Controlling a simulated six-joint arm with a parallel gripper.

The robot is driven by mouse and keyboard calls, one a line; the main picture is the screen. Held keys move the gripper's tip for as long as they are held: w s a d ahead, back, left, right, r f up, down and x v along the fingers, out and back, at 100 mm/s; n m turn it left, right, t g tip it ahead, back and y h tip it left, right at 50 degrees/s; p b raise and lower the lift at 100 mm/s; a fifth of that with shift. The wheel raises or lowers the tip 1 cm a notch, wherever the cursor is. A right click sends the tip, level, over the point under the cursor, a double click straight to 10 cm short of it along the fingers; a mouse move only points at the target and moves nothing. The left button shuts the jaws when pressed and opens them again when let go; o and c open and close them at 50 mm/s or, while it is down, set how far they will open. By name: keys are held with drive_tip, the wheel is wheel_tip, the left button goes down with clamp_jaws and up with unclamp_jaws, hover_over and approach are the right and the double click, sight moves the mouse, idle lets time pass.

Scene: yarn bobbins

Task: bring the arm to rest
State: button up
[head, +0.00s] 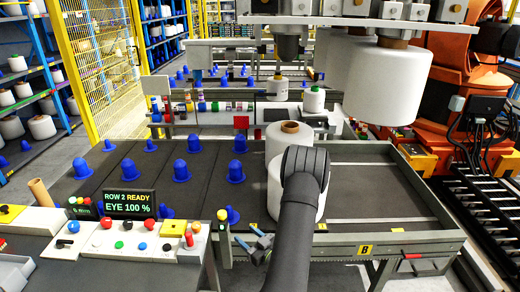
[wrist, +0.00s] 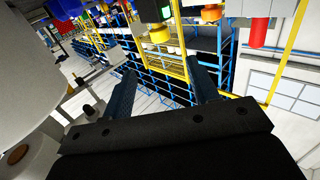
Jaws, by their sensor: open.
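My gripper (head: 250,240) is low at the front edge of the dark table, left of my black forearm. Its two blue fingers stand apart with nothing between them. In the wrist view my gripper (wrist: 161,78) is also open and empty, with shelves and a yellow frame beyond the fingers. A white yarn bobbin (head: 289,141) with a brown core stands on the table behind my arm. Another white bobbin (head: 275,190) stands in front of it, partly hidden by my arm. A large white bobbin (wrist: 40,70) fills the left of the wrist view.
Several blue pegs (head: 181,171) stand on the dark table (head: 110,178). A control panel (head: 130,240) with buttons and a display reading "ROW 2 READY, EYE 100 %" is at front left. A large white bobbin (head: 388,85) hangs overhead at right. The table's right part is clear.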

sight(224, 218)
drive_tip(key=x, duration=1.5)
drive_tip(key=shift+a, duration=0.1)
drive_tip(key=v, duration=1.8)
drive_tip(key=x, duration=1.8)
drive_tip(key=shift+m+t+h, duration=1.3)
drive_tip(key=shift+m+h, duration=0.1)
drive_tip(key=shift+h, duration=0.4)
drive_tip(key=v, duration=1.7)
drive_tip(key=w+f+n+g+h, duration=0.1)
drive_tip(key=w+f+n, duration=0.1)
drive_tip(key=w, duration=0.3)
drive_tip(key=shift+w+f+g+h, duration=0.3)
drive_tip(key=shift+f+g, duration=0.1)
drive_tip(key=shift+f, duration=0.3)
